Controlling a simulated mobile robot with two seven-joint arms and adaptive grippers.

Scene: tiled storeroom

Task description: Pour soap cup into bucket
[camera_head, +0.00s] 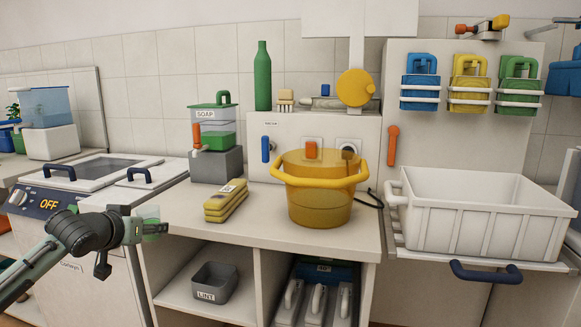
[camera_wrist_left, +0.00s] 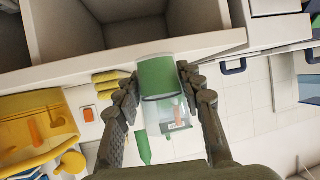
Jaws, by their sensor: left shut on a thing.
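My left gripper (camera_head: 148,226) is shut on a small clear soap cup (camera_head: 151,220) with green in it. It is in front of the counter, beside the washing unit. In the left wrist view, the cup's green part (camera_wrist_left: 157,76) shows between the fingers (camera_wrist_left: 160,95). The yellow bucket (camera_head: 318,205) stands upright on the counter, right of the cup and apart from it. It also shows at the left of the left wrist view (camera_wrist_left: 38,130). The soap dispenser (camera_head: 213,128), with green liquid and an orange tap, stands on a grey block. My right gripper is out of view.
Yellow sponges (camera_head: 226,203) lie on the counter left of the bucket. A white basin (camera_head: 480,225) stands at the right. A washing unit (camera_head: 90,185) showing OFF is at the left. Shelves below hold a grey LINT bin (camera_head: 214,287). A green bottle (camera_head: 263,80) stands behind.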

